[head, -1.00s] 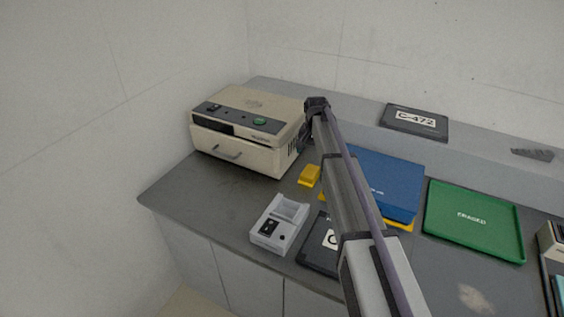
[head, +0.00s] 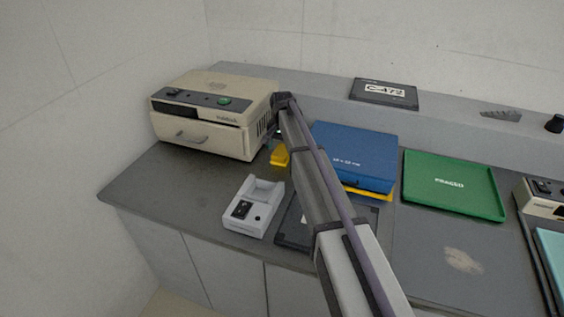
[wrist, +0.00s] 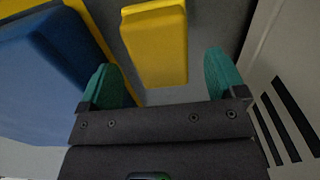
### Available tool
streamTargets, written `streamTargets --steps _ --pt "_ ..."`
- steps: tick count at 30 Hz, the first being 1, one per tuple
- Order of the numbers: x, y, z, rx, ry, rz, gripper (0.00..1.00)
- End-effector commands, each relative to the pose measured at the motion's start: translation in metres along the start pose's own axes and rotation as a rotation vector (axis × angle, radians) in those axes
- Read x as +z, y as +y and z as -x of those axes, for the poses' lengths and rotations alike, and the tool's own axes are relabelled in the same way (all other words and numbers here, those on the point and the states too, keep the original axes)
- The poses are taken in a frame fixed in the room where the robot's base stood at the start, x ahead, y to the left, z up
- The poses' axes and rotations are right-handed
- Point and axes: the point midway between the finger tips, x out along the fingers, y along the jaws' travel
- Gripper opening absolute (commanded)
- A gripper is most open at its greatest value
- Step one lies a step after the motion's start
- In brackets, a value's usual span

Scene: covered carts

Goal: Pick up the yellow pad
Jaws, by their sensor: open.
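The yellow pad (head: 279,155) is a small block lying on the grey counter, between the beige machine and the blue box. In the wrist view the yellow pad (wrist: 155,48) lies ahead of my gripper (wrist: 165,82), between the lines of its two green fingertips. The fingers are open, with the near end of the pad at about the gap between them. I cannot tell from the picture how high the fingers are above it. In the head view my arm hides most of my gripper and its fingers.
A beige machine (head: 205,130) stands left of the pad. A blue box (head: 352,155) on a yellow tray (head: 378,195) lies to the right; its side is near my left finger in the wrist view. A white device (head: 253,205) is in front. A green tray (head: 450,190) lies farther right.

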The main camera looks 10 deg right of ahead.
Motion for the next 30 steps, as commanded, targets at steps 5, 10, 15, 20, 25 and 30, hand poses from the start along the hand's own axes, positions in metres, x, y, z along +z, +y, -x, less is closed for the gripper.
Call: streamTargets --steps 5,10,15,20,25,30 --pt "-0.0001 0.0 -0.0267 0.0 0.0 0.0 0.89" --pt "0.0 0.0 -0.0229 0.0 0.0 0.0 0.88" --pt "0.0 0.0 -0.0228 0.0 0.0 0.0 0.72" --pt "0.0 0.0 -0.0229 0.0 0.0 0.0 0.57" --pt "0.0 0.0 -0.0229 0.0 0.0 0.0 0.41" --pt "0.0 0.0 -0.0229 0.0 0.0 0.0 0.35"
